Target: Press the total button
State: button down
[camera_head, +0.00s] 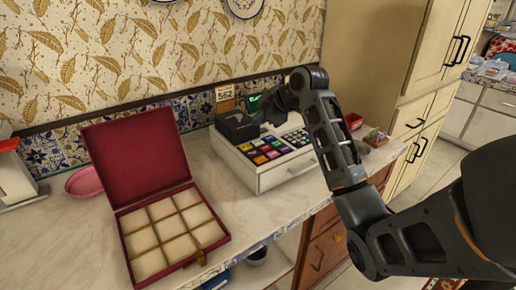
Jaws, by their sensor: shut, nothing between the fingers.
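The cash register (262,178) is a white box on the counter, with a block of coloured keys (268,151) and pale keys (296,138) on its sloped top. A dark unit (237,127) sits at its back left, and a green display (255,101) shows behind. The total button cannot be told apart from the other keys at this size. My gripper (270,118) is shut and empty, over the back part of the register behind the coloured keys. It is small and dark here, and whether it touches anything cannot be told. My forearm covers part of the register's right side.
An open red box (213,252) with pale compartments stands left of the register. A pink dish (84,181) lies behind it. Small items (375,138) stand at the counter's right end. The patterned wall is close behind. Bare counter (70,240) shows at the left.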

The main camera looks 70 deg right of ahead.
jog(key=shift+f+b, duration=1.15)
jog(key=shift+f, duration=0.95)
dwell(0.3)
jog(key=shift+f, duration=0.4)
jog(key=shift+f+b, duration=0.35)
jog(key=shift+b, duration=0.1)
dwell(0.7)
jog(key=shift+r, duration=0.15)
jog(key=shift+r+p, duration=0.6)
jog(key=shift+r, duration=0.05)
notch_tip(320, 180, up, 5)
jog(key=p, duration=0.4)
